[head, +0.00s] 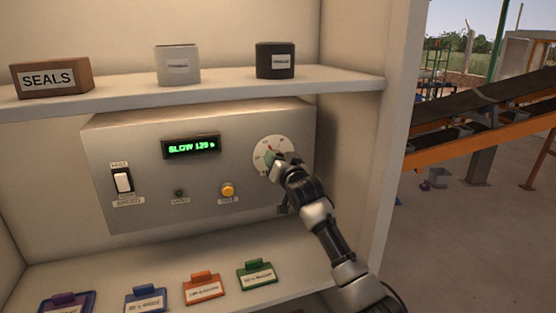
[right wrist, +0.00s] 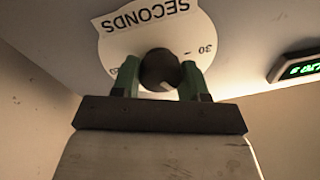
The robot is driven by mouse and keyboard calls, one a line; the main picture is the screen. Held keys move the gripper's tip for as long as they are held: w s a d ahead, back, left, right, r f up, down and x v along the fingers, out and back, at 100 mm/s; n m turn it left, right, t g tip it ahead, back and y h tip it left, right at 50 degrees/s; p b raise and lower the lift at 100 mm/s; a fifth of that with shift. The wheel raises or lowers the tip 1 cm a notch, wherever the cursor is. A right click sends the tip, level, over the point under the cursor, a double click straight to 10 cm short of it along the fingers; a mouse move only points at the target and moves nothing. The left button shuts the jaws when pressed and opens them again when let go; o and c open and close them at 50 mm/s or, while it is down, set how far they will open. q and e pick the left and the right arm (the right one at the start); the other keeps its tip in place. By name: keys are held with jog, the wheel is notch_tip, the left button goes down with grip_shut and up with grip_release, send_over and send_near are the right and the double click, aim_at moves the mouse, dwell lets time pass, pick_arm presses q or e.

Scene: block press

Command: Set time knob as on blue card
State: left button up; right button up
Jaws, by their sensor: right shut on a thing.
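The time knob (right wrist: 159,70) is dark and round and sits on a white dial (head: 271,150) at the right of the grey control panel. My right gripper (head: 284,162) is shut on the knob; in the right wrist view its green fingers (right wrist: 160,78) lie on either side of it. The dial reads "SECONDS" there, with a 30 mark visible. The display (head: 191,146) shows green text that reads like "SLOW 120 s". The blue card (head: 146,299) stands on the lower shelf; its text is too small to read. My left gripper is out of view.
The panel also has a white rocker switch (head: 122,181), a small dark green lamp (head: 179,193) and a yellow button (head: 228,190). Purple, orange (head: 204,288) and green (head: 257,275) cards share the lower shelf. The cabinet's side wall (head: 385,150) is close to my right arm.

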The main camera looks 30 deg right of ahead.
jog(key=n+p, duration=0.1)
jog(key=n, duration=0.3)
jog(key=shift+f+y, duration=0.2)
jog(key=shift+y, duration=0.2)
jog(key=n+p, duration=0.1)
jog(key=n, duration=0.2)
jog(key=shift+g, duration=0.4)
jog(key=n+p, duration=0.1)
jog(key=n, duration=0.2)
jog(key=shift+a+n+y+p, duration=0.1)
jog(key=shift+n+y+p, duration=0.2)
jog(key=shift+n, duration=0.1)
jog(key=shift+f+n+g+p, duration=0.1)
jog(key=shift+n+g+p, duration=0.2)
jog(key=shift+n+p, duration=0.75)
jog(key=shift+f+n+b, duration=0.1)
jog(key=shift+n+b, duration=0.25)
jog(key=shift+n, duration=0.2)
jog(key=o, duration=0.8)
jog(key=shift+c, duration=0.2)
jog(key=shift+o, duration=0.7)
jog(key=shift+r, duration=0.3)
